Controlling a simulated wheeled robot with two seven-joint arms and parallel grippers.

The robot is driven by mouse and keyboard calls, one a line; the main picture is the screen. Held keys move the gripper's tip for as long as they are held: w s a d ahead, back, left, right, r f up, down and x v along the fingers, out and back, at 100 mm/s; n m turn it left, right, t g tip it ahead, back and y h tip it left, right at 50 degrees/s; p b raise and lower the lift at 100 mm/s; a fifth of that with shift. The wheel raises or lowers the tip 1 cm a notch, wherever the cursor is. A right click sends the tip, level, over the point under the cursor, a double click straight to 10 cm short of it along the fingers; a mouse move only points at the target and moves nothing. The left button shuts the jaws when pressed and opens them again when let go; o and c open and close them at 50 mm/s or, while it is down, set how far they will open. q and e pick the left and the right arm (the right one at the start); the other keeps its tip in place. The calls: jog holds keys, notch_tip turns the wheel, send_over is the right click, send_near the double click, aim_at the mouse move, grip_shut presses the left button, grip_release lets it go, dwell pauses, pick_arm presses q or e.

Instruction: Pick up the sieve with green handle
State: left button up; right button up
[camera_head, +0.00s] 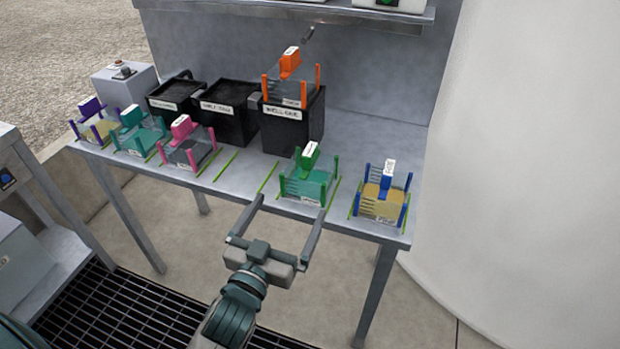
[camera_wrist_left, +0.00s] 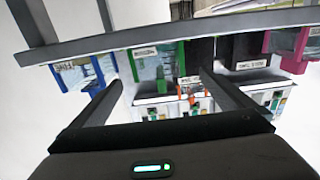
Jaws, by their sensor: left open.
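The sieve with green handle (camera_head: 306,184) stands on the metal table near its front edge, right of centre. Its green handle block with a white label sticks up at the back. It also shows in the left wrist view (camera_wrist_left: 172,62), near the middle. My left gripper (camera_head: 293,205) is open and empty, just in front of the table edge and the green sieve, with its two fingers pointing toward the table. In the left wrist view the fingers (camera_wrist_left: 160,80) are apart with nothing between them touching. My right gripper is not in view.
A blue-framed sieve (camera_head: 381,203) stands to the right of the green one. Pink (camera_head: 188,153), teal (camera_head: 138,138) and purple (camera_head: 98,127) sieves stand left. An orange sieve (camera_head: 291,88) sits on a black bin (camera_head: 292,125). Bare table with green lines lies between pink and green.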

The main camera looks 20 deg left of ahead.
aim_at(307, 176)
pick_arm(q)
jog(key=shift+w, duration=0.1)
jog(key=w, duration=0.7)
jog(key=w+p, duration=0.1)
jog(key=w, duration=0.3)
jog(key=shift+w+d, duration=0.15)
jog(key=shift+d, duration=0.1)
jog(key=shift+w, duration=0.4)
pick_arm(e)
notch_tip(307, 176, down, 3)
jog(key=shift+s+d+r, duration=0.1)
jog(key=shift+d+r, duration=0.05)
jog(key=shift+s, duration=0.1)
